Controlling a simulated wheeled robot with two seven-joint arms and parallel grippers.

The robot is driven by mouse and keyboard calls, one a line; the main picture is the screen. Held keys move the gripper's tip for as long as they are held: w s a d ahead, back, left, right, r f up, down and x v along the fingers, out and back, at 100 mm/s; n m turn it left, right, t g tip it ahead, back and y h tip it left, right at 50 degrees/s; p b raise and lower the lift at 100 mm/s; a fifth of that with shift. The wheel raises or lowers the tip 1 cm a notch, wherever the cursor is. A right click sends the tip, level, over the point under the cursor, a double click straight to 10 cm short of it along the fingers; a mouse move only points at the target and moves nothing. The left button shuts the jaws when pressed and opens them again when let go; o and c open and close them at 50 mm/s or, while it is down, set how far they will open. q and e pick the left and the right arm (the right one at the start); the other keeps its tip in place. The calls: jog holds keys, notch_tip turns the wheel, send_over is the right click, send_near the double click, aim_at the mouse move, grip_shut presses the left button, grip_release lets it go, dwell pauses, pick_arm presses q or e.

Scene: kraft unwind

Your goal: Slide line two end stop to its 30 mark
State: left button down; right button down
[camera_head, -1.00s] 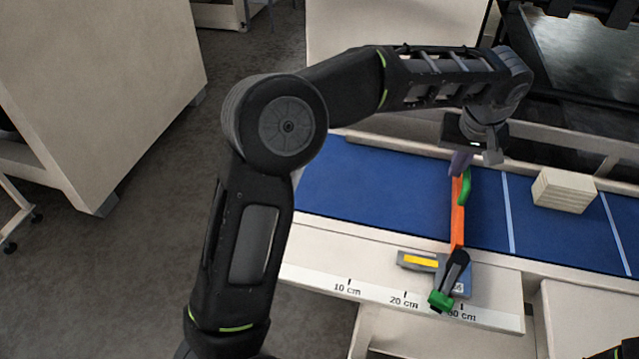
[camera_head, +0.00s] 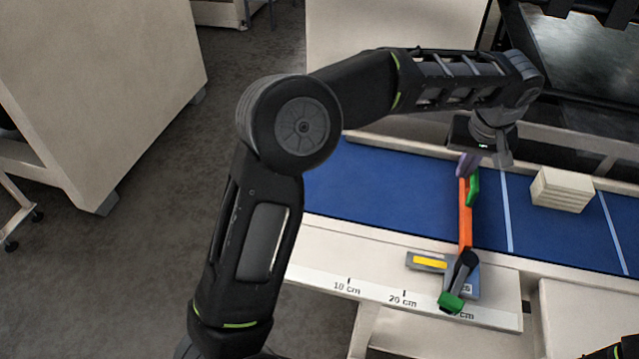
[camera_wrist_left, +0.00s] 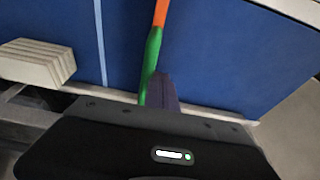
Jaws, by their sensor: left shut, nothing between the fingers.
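The end stop is an orange bar (camera_head: 465,215) across the blue belt, with a green grip (camera_head: 474,188) at its far end. At its near end are a grey slide with a yellow label (camera_head: 430,263) and a black lever with a green tip (camera_head: 451,303). The tip lies over the ruler (camera_head: 375,293), past 20 cm, covering the 30 tick and its digits. My left gripper (camera_head: 466,166) is shut and empty, its purple fingers against or just left of the green grip. In the left wrist view the purple fingers (camera_wrist_left: 163,90) overlap the green grip (camera_wrist_left: 151,60).
A stack of cream blocks (camera_head: 562,189) stands on the blue belt (camera_head: 385,190) to the right, beyond a white line. The belt left of the bar is clear. A pale rail runs along the belt's far side.

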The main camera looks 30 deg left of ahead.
pick_arm(q)
jog(key=shift+a, duration=0.1)
jog(key=shift+s+a+b, duration=0.3)
jog(key=shift+a+b, duration=0.2)
jog(key=shift+a, duration=0.35)
jog(key=w+p+v, duration=0.1)
jog(key=w+v, duration=0.1)
jog(key=v, duration=0.6)
jog(key=shift+a+r, duration=0.35)
jog(key=shift+r, duration=0.3)
jog(key=shift+s, duration=0.1)
